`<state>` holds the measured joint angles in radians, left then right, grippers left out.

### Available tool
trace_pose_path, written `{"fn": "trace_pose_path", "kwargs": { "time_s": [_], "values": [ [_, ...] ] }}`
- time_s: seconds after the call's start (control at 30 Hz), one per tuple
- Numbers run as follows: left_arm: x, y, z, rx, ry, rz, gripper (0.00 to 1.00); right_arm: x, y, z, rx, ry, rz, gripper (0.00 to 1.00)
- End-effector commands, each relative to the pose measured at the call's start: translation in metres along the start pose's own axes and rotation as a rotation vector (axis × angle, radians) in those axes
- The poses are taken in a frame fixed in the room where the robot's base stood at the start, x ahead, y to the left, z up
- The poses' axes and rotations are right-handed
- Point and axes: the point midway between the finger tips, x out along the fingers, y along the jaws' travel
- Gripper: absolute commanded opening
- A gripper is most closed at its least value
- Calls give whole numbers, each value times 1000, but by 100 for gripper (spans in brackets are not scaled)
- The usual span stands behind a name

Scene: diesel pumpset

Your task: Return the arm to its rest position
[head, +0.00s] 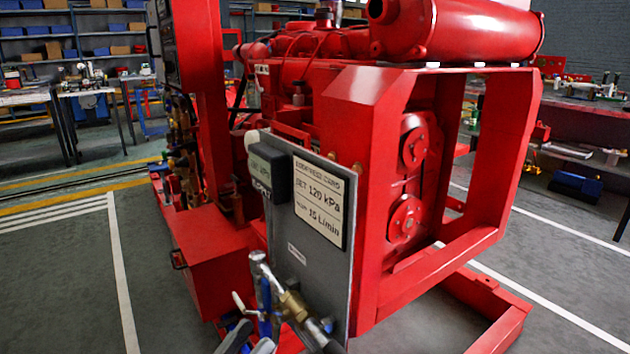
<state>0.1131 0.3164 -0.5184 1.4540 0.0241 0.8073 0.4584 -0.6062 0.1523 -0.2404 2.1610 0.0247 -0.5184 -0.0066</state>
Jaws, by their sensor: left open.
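My left gripper (250,340) is at the bottom edge of the head view, low and left of centre. Only its fingertips show; the rest is cut off by the frame. It is open, and I see nothing held between the fingers. It is close below a valve assembly (265,290) with a blue handle, a pale lever and a brass fitting (293,305). I cannot tell whether it touches them. My right gripper is not in view.
A grey panel (310,275) with a card (319,205) reading 120 kPa and 15 L/min and a dark gauge box (270,168) stands by the red pumpset (345,110). A red box (212,265) is at left. Benches (75,92) stand behind. The floor at left is clear.

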Motion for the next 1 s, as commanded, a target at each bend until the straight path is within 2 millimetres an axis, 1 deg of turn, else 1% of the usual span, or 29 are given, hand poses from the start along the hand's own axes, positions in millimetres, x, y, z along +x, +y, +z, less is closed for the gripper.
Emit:
{"fn": "trace_pose_path", "kwargs": {
  "time_s": [0.03,0.1,0.17,0.27,0.37,0.4,0.57,0.6,0.77,0.8,1.0],
  "values": [
    [-8,5,8,0,-56,-55,47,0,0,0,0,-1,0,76],
    [-19,8,18,12,-143,-126,47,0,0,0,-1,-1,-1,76],
    [-30,11,25,21,-222,-182,47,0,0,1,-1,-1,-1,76],
    [-51,16,36,35,-361,-269,47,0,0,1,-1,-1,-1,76],
    [-77,22,44,45,-507,-344,47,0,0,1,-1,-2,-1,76],
    [-88,24,47,49,-569,-370,47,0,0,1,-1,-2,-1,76],
    [-136,37,50,56,-814,-454,47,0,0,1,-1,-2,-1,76],
    [-149,41,49,55,-874,-469,47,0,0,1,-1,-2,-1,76],
    [-199,59,40,46,-1110,-513,47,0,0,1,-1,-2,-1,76],
    [-190,58,26,50,-1116,-515,47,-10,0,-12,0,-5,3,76],
    [-177,56,-5,53,-1128,-533,47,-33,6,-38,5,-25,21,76]
  ]
}}
